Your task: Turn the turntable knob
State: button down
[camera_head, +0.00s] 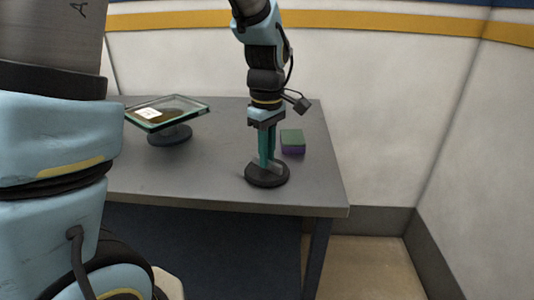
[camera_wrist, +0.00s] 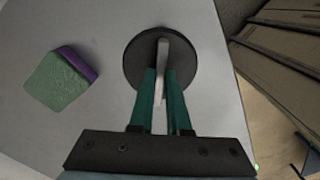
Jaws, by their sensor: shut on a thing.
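The turntable knob is a dark round disc (camera_head: 267,176) with a light grey upright bar on top, standing near the front right of the table. In the wrist view the disc (camera_wrist: 135,62) lies flat below my fingers, and the grey bar (camera_wrist: 163,58) runs up between them. My gripper (camera_head: 268,160) points straight down over the knob. Its two teal fingers (camera_wrist: 165,75) stand one on each side of the bar and are shut on it. The part of the bar low between the fingers is partly hidden.
A green and purple sponge block (camera_head: 292,141) lies behind and right of the knob; it also shows in the wrist view (camera_wrist: 62,78). A tilted glass-topped tray on a dark stand (camera_head: 170,132) is at the left. The table's (camera_head: 210,185) right edge is close to the knob.

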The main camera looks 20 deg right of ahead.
jog(key=c, duration=0.9)
grip_release()
jog(key=shift+r, duration=0.1)
notch_tip(320, 180, up, 11)
jog(key=shift+f+b, duration=0.15)
jog(key=shift+b, duration=0.25)
